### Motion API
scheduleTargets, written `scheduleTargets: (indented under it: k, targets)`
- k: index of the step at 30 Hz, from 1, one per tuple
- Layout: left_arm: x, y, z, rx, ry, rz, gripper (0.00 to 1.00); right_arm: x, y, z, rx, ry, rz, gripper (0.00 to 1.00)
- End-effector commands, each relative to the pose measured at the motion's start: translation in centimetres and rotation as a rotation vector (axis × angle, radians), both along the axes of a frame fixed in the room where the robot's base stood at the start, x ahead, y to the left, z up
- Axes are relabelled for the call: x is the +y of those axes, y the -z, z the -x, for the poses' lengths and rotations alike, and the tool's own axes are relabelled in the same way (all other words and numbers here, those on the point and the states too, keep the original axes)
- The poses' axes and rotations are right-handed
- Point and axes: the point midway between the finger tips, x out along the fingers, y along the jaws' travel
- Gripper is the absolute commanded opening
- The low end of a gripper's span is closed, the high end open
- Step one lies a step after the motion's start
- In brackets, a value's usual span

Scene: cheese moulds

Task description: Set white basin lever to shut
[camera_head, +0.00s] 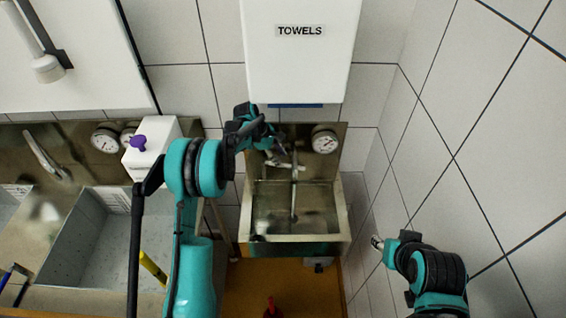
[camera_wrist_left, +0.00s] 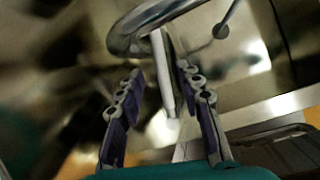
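A steel basin (camera_head: 342,218) with a tap (camera_head: 294,190) is on the wall below the towel box. A pale lever (camera_wrist_left: 163,75) shows in the left wrist view, beside the curved metal spout (camera_wrist_left: 150,22). My left gripper (camera_head: 281,150) is above the back of the basin, at the tap. In the left wrist view its two fingers (camera_wrist_left: 159,72) are apart, with the lever between them; I cannot tell whether either touches it. The gripper partly hides the tap's top in the head view. My right gripper (camera_head: 378,243) is right of the basin, its fingers too small to read.
The towel box (camera_head: 303,60) hangs above the basin. A gauge (camera_head: 325,141) is at the basin's back right. A white box with a purple knob (camera_head: 138,143) and a larger sink (camera_head: 95,245) are at left. The tiled wall (camera_head: 500,150) closes off the right side.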

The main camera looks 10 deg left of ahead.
Motion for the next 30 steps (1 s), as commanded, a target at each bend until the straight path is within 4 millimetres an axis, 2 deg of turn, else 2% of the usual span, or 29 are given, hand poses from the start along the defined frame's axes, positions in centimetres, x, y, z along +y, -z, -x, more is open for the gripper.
scheduleTargets:
  k: [1, 3, 7, 18, 19, 22, 23, 30]
  targets:
    - [-0.2, 1.1, -0.1, 0.0, 0.0, -0.001, 0.36, 0.0, 0.2, 0.0, 0.0, 0.0, 0.0, 0.4]
    - [-0.6, 2.1, -0.3, 0.0, -0.001, -0.001, 0.36, 0.0, 0.3, 0.0, 0.0, 0.0, 0.0, 0.4]
    - [-1.0, 3.2, -0.5, 0.001, -0.002, -0.001, 0.36, 0.0, 0.4, 0.0, 0.0, 0.0, 0.0, 0.4]
    - [-1.3, 3.7, -0.6, 0.001, -0.002, -0.001, 0.36, 0.0, 0.4, 0.0, 0.0, 0.0, 0.0, 0.4]
    - [-1.3, 3.7, -0.6, 0.001, -0.002, -0.001, 0.31, 0.0, 0.4, 0.0, 0.0, 0.0, 0.0, 0.4]
    - [-1.3, 3.7, -0.6, 0.0, -0.002, -0.001, 0.04, 0.0, 0.4, 0.0, 0.0, 0.0, 0.0, 0.4]
    - [-1.3, 3.7, -0.6, 0.0, -0.002, -0.001, 0.0, 0.0, 0.4, 0.0, 0.0, 0.0, 0.0, 0.4]
    - [-1.2, 3.7, -0.6, 0.0, -0.001, -0.001, 0.0, 0.0, 0.4, 0.0, 0.0, 0.0, 0.0, 0.4]
